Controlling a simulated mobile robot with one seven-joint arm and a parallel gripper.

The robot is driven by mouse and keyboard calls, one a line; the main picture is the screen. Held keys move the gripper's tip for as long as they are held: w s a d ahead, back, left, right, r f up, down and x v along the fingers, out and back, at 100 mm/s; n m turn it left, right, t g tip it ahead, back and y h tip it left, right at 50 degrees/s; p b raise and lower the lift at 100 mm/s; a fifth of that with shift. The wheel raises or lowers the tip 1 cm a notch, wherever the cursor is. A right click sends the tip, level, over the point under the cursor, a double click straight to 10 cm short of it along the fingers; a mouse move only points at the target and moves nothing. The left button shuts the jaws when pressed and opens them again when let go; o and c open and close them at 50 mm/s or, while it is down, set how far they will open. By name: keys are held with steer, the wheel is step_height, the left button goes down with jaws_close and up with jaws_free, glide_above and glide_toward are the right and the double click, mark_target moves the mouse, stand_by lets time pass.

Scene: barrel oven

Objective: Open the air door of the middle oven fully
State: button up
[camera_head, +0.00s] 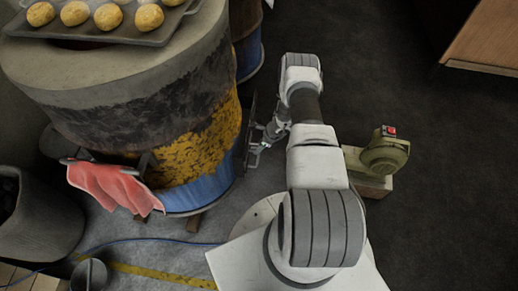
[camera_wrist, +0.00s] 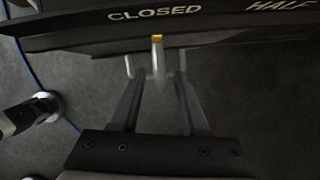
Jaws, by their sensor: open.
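The barrel oven (camera_head: 195,150) with worn yellow and blue paint stands left of my arm in the head view. A dark plate (camera_head: 249,125) shows edge-on at its right side. In the wrist view a dark plate (camera_wrist: 60,35) carries the words CLOSED and HALF. A pale lever with a yellow tip (camera_wrist: 157,58) sticks out below CLOSED. My gripper (camera_wrist: 155,66) is open, with one finger on each side of the lever and gaps visible. It also shows small in the head view (camera_head: 255,153), by the plate. The air opening itself is not visible.
A tray (camera_head: 120,38) of round rolls lies on the oven top. A red cloth (camera_head: 112,187) hangs at its front. Another barrel (camera_head: 248,55) stands behind. An olive blower (camera_head: 386,153) is right of my arm. A blue cable (camera_head: 150,240) crosses the floor.

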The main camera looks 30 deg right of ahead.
steer(key=shift+w+f, duration=0.1)
steer(key=shift+c, duration=0.3)
jaws_close()
stand_by(1.2)
